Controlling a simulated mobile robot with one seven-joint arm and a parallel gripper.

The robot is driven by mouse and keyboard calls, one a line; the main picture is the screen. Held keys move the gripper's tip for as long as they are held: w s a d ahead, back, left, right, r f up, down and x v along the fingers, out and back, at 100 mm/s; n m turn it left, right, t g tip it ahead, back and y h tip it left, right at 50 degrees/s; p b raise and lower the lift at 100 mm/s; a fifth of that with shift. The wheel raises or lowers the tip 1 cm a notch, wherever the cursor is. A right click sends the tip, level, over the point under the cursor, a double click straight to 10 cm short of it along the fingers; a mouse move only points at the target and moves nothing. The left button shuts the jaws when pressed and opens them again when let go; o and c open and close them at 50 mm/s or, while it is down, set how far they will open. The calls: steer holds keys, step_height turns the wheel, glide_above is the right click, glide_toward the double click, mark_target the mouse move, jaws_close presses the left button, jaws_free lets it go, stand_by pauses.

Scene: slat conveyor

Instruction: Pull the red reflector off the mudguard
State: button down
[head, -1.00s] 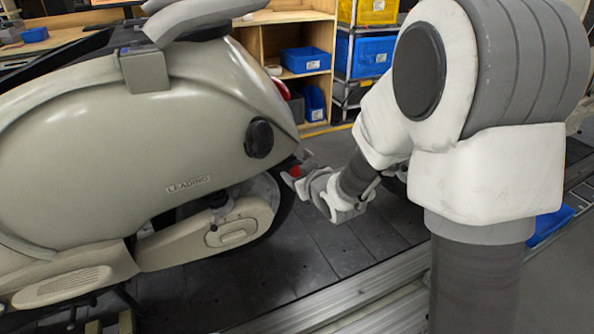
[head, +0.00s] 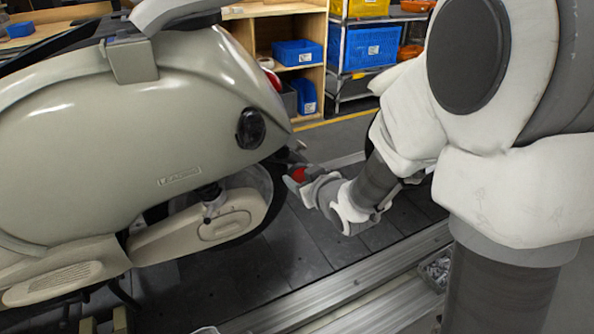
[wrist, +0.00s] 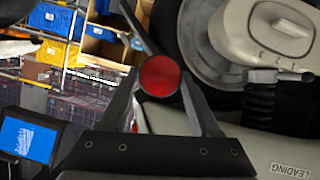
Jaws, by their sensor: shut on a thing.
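The red reflector (wrist: 159,76) is a round red disc between the two fingertips of my gripper (wrist: 160,84) in the wrist view. It also shows as a small red patch in the head view (head: 299,174). My gripper also shows in the head view (head: 296,182), low behind the scooter's tail, shut on the reflector. The dark mudguard (head: 290,155) lies just above and left of the fingers, over the rear wheel. Whether the reflector still touches the mudguard I cannot tell.
The cream scooter (head: 120,150) fills the left on a dark slat conveyor (head: 240,275) with a metal rail (head: 330,290). Shelves with blue bins (head: 298,53) stand behind. My arm covers the right side. The slats below my gripper are clear.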

steer(key=shift+s+d, duration=0.4)
steer(key=shift+s, duration=0.45)
steer(key=shift+s+d, duration=0.35)
steer(key=shift+s, duration=0.5)
steer(key=shift+f, duration=0.1)
